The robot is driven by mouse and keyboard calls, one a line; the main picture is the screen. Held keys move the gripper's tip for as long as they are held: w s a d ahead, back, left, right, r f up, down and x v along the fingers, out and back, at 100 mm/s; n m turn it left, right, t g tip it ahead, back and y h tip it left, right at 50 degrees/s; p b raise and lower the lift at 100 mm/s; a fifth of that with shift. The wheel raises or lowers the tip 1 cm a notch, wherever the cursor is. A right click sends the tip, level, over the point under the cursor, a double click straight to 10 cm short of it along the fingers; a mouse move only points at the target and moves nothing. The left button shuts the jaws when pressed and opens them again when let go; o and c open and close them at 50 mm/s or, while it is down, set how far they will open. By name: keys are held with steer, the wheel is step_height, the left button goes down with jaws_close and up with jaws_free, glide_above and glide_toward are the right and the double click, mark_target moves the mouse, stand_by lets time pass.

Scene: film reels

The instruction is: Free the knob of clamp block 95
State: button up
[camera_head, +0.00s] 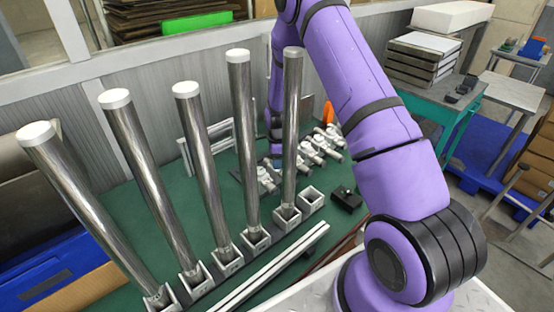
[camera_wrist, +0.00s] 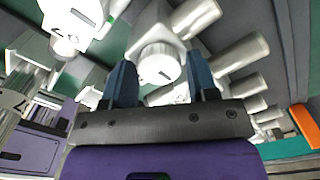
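In the wrist view my gripper (camera_wrist: 158,62) has its two dark blue fingers spread apart. A white round knob (camera_wrist: 157,66) with a dark slot on its face lies between or just beyond the fingertips; I cannot tell whether they touch it. It belongs to a white clamp block (camera_wrist: 152,28). Another white slotted knob (camera_wrist: 70,30) is at the upper left. No number 95 is readable.
Several tall steel poles with white caps (camera_head: 187,88) stand in square sockets in front of the clamps. A small black box (camera_head: 346,198) and an empty socket (camera_head: 312,197) are to the right. White rails (camera_head: 270,275) lie in front. White cylinders (camera_wrist: 235,55) crowd the gripper's right.

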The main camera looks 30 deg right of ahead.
steer(key=c, duration=0.5)
steer(key=shift+c, duration=0.2)
